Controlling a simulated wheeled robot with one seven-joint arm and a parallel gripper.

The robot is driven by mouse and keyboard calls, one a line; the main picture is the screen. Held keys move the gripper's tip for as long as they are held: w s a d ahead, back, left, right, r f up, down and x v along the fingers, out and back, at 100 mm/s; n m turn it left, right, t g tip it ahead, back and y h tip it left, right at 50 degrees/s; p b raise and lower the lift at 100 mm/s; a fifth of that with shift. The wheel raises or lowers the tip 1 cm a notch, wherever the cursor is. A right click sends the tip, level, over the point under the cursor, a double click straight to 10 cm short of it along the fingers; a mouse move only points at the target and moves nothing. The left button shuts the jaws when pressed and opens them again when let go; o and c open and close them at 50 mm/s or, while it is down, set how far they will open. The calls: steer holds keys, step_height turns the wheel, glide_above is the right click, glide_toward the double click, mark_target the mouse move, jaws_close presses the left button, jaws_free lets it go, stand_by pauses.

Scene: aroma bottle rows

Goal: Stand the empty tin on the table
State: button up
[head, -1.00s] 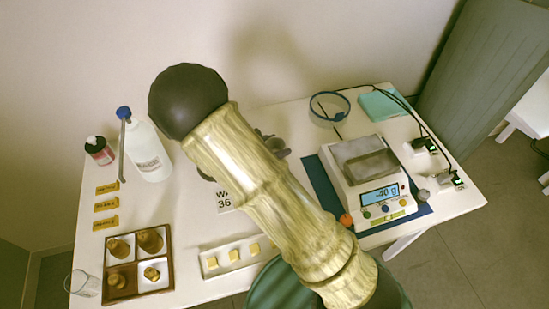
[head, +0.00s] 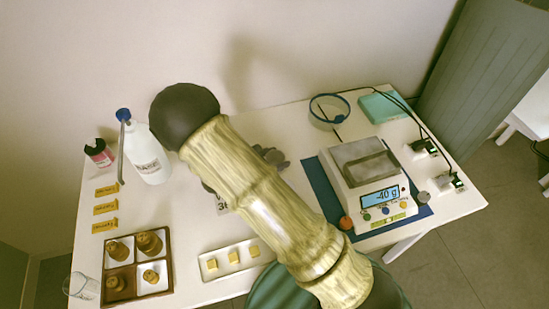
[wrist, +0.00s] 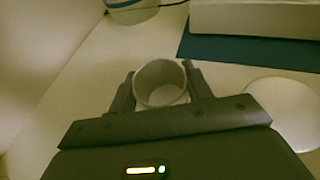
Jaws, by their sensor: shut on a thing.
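The empty tin (wrist: 147,79) is a pale round cup with an open top, seen from above in the wrist view. My gripper (wrist: 161,76) is shut on it, with one dark finger on each side. The inside of the tin looks empty. I cannot tell whether its base touches the white table (wrist: 80,102). In the head view my arm hides the tin, and only dark parts of my gripper (head: 272,157) show beside the arm.
The scale (head: 372,178) on a blue mat reads -40 g. A blue-rimmed ring (head: 330,97) lies behind. A white disc (wrist: 283,105) is right of the tin. Left are a wash bottle (head: 148,156), a sectioned tray (head: 170,262) and a tray of yellow blocks (head: 207,276).

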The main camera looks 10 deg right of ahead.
steer(key=shift+f, duration=0.15)
steer(key=o, duration=1)
steer(key=shift+c, duration=0.2)
steer(key=v, duration=1.2)
steer(key=shift+s, duration=0.1)
